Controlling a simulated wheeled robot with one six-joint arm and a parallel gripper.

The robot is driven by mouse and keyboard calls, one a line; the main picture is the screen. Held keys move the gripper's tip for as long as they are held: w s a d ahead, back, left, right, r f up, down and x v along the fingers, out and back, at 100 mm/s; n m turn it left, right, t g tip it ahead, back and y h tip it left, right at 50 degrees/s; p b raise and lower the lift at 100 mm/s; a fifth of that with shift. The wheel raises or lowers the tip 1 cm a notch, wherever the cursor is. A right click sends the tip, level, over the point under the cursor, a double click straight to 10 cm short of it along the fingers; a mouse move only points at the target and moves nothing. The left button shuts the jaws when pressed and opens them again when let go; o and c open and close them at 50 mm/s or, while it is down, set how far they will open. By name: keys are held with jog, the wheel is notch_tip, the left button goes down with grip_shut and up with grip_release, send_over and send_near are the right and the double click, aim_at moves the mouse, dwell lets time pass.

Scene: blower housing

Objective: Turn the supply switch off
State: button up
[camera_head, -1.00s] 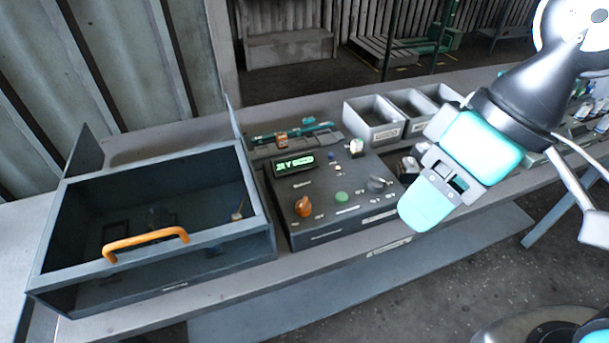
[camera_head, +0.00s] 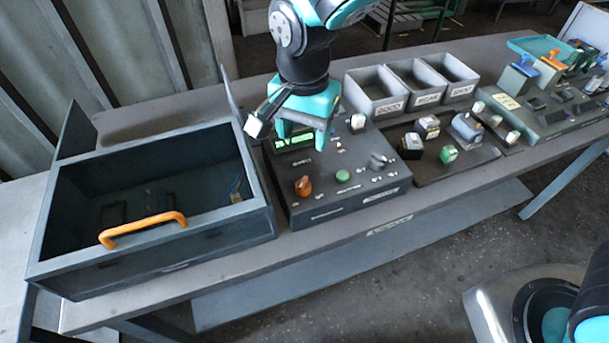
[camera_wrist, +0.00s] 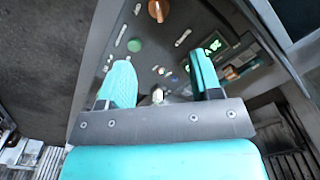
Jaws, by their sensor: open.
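The dark control box (camera_head: 325,208) on the bench carries an orange knob (camera_head: 303,186), a green button (camera_head: 342,175), a grey rotary knob (camera_head: 379,161) and a pale-topped part (camera_head: 357,122) at its back right. Labels are too small to read, so I cannot tell which is the supply switch. My gripper (camera_head: 303,133) is open and empty above the back of the box, partly covering its lit green display (camera_head: 294,142). In the wrist view, my gripper (camera_wrist: 160,62) points at the box; the orange knob (camera_wrist: 158,10) and green button (camera_wrist: 134,45) lie beyond the fingertips.
An open dark case with an orange handle (camera_head: 142,229) stands left of the box. Grey bins (camera_head: 375,92) stand behind right. A tray (camera_head: 470,168) with several small parts lies to the right, beside another panel (camera_head: 545,118).

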aim_at(304, 179)
notch_tip(304, 179, down, 13)
jog(key=shift+f+p, duration=0.1)
jog(key=shift+p, duration=1.15)
jog(key=c, duration=0.9)
